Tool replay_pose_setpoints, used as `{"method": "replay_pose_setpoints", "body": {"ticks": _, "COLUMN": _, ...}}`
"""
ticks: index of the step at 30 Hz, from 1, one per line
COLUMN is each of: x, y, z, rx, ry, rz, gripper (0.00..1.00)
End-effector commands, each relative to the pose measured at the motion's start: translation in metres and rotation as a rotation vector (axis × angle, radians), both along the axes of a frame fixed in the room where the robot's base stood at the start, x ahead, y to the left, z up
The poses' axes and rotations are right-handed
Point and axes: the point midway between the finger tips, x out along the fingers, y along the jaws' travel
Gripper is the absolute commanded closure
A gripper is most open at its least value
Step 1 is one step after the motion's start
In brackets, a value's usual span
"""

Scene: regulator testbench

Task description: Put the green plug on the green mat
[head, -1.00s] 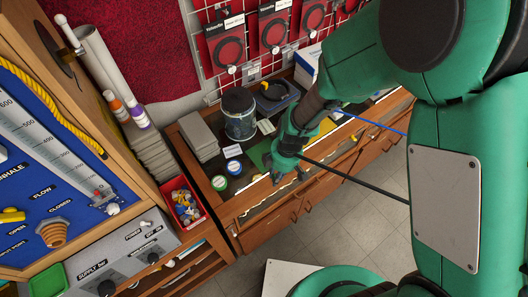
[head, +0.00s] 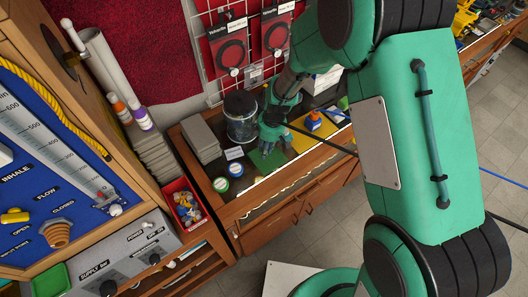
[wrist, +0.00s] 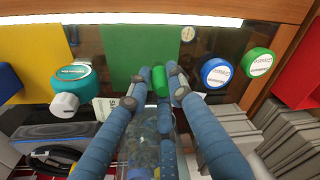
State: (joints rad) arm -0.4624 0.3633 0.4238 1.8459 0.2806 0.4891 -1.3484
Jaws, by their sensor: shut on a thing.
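My gripper (head: 284,148) is shut on the green plug (wrist: 159,80), which sits between its fingertips in the wrist view. The plug is hidden in the head view. The flat green mat (wrist: 135,42) lies on the glass-topped bench; it also shows in the head view (head: 264,164), partly behind my gripper. In the wrist view the plug overlaps the mat's lower right edge. I cannot tell whether it touches the mat or hangs above it.
A yellow mat (wrist: 32,38) lies left of the green one in the wrist view, with a teal and white part (wrist: 68,90) between them. A black-lidded jar (head: 239,116) stands close to my gripper. Two round tins (head: 221,184) (head: 235,169) and grey stacked boxes (head: 201,137) are nearby.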

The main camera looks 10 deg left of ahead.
Motion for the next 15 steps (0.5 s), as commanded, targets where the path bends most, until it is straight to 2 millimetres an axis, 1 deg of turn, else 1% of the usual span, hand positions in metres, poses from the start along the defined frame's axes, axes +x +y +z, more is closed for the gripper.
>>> {"method": "replay_pose_setpoints", "body": {"ticks": 1, "x": 0.0045, "y": 0.0024, "z": -0.0004, "rx": 0.000, "ry": 0.000, "rz": 0.000, "gripper": 1.00}}
{"method": "replay_pose_setpoints", "body": {"ticks": 5, "x": 0.0106, "y": 0.0059, "z": -0.0008, "rx": 0.001, "ry": -0.001, "rz": 0.000, "gripper": 1.00}}
{"method": "replay_pose_setpoints", "body": {"ticks": 15, "x": 0.0112, "y": 0.0062, "z": -0.0011, "rx": 0.000, "ry": 0.000, "rz": 0.000, "gripper": 1.00}}
